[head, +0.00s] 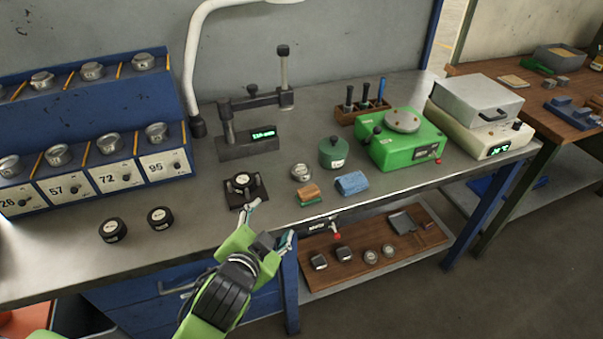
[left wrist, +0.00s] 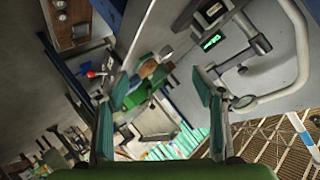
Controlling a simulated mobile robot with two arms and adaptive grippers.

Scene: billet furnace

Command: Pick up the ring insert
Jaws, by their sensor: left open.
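Several small round pieces stand on the bench, and I cannot tell for sure which is the ring insert. A silver round piece (head: 301,172) stands mid-bench, left of a green canister (head: 333,152). Two black round pieces with pale tops (head: 113,230) (head: 160,217) stand near the front left edge. A black holder (head: 246,190) carries another round piece with a pale top (head: 242,180). My left gripper (head: 270,224) is open and empty at the bench's front edge, just in front of this holder. Its spread fingers also show in the left wrist view (left wrist: 160,110). My right gripper is not in view.
A blue rack (head: 90,185) with numbered bays holds several metal pieces at left. A gauge stand (head: 250,145) with a lit display is behind the holder. A lower shelf board (head: 375,245) holds small parts.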

